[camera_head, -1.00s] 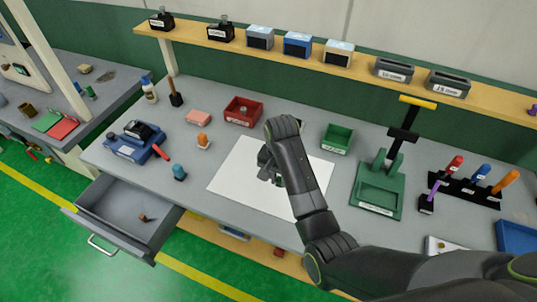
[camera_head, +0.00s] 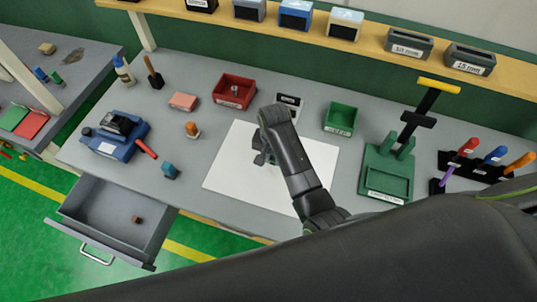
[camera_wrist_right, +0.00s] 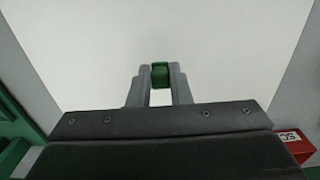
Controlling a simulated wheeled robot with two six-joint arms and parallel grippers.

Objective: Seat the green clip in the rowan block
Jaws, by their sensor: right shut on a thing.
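My right gripper (camera_head: 263,155) is low over the white sheet (camera_head: 225,168) in the middle of the bench. In the right wrist view, its two grey fingers (camera_wrist_right: 160,78) are shut on a small green piece, the green clip (camera_wrist_right: 160,72), with the white sheet behind it. In the head view the clip is mostly hidden by the gripper. I cannot tell which block is the rowan block, as the labels are mostly too small to read. A black labelled item (camera_head: 289,101) stands just behind the sheet, partly hidden by my right arm. My left gripper is not in view.
A red bin (camera_head: 234,91) and a green bin (camera_head: 341,118) stand behind the sheet. A green press (camera_head: 388,172) and a tool rack (camera_head: 470,168) are to the right. A blue device (camera_head: 114,132) and an open drawer (camera_head: 115,220) are at left. Labelled blocks line the shelf (camera_head: 375,32).

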